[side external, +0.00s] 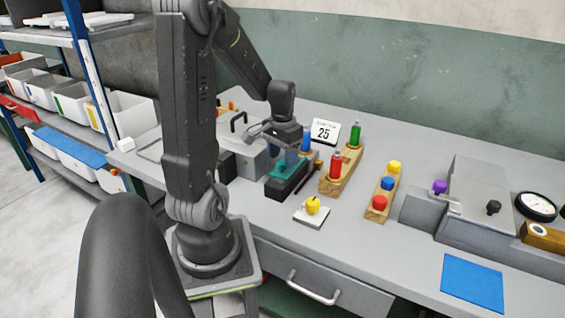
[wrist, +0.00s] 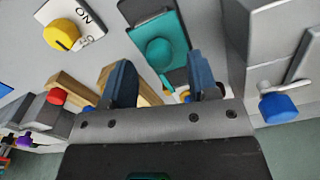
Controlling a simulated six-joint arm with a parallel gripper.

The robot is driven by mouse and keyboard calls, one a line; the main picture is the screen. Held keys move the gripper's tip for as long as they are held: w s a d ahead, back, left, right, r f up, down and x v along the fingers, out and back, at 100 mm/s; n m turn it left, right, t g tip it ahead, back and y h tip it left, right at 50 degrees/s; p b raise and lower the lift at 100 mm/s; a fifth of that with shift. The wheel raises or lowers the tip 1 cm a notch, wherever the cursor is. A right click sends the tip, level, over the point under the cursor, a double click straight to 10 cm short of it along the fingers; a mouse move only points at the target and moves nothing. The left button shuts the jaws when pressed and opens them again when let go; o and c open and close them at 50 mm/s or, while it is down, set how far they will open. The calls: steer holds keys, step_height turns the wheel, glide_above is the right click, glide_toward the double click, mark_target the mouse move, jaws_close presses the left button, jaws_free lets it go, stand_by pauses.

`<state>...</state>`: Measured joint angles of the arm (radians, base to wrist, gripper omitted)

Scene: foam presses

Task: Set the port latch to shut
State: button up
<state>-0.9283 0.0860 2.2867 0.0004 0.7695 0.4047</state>
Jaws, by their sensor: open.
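No label naming the port latch is readable. In the wrist view, a metal lever with a blue knob (wrist: 278,107) sits on the side of a grey box (wrist: 268,45); it looks like a latch, but I cannot tell whether it is shut. That box appears to be the left grey box (side external: 250,158) in the side view, where its lever is hard to make out. My gripper (side external: 288,150) is open over a teal block (side external: 286,181) on a dark base. In the wrist view my fingers (wrist: 161,80) are apart, with the teal block's round knob (wrist: 160,52) beyond them. Nothing is visibly held.
A white plate with a yellow knob (side external: 312,205) stands in front. Wooden racks (side external: 342,180) with coloured pegs stand to the right. Farther right is a grey unit (side external: 480,195) with a purple knob (side external: 440,186). A blue mat (side external: 473,283) lies at the front right.

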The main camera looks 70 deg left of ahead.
steer(key=shift+f, duration=1.35)
steer(key=shift+c, duration=0.3)
jaws_close()
